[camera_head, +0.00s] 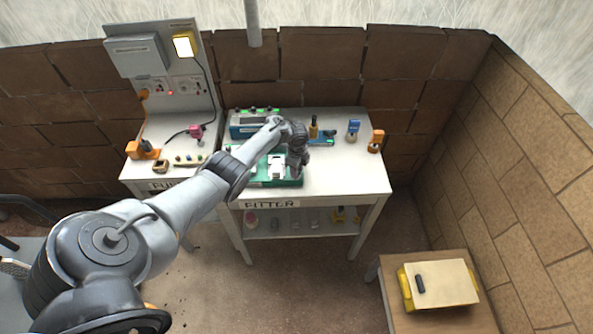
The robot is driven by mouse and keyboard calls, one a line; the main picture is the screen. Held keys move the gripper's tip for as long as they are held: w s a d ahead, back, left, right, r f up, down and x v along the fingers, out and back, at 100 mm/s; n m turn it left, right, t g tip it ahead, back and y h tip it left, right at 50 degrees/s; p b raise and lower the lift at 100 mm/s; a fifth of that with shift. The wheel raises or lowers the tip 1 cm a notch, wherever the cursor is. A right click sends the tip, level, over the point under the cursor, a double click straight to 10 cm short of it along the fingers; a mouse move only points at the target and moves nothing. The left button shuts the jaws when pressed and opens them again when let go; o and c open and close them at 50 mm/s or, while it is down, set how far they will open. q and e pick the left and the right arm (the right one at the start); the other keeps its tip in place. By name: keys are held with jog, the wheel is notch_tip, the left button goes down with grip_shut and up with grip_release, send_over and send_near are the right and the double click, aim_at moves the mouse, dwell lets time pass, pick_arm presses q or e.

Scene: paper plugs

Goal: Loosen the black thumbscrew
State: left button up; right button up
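My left arm reaches in from the lower left to the white bench labelled FITTER (350,182). My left gripper (297,168) points down over the right part of a green tray or fixture (262,180) on that bench. A small white part (277,165) shows in the green fixture, just left of the gripper. The gripper's fingers are too small and dark to show whether they are open or shut. I cannot make out the black thumbscrew; the gripper and wrist hide part of the fixture. My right gripper is not in view.
Behind the fixture stand a teal box (245,128), a dark and yellow bottle-like item (313,127), a blue item (353,130) and an orange item (376,141). The bench's right front is clear. A yellow-edged case (445,283) lies on a wooden table (440,318).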

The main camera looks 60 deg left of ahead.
pick_arm(q)
jog(key=shift+c, duration=0.9)
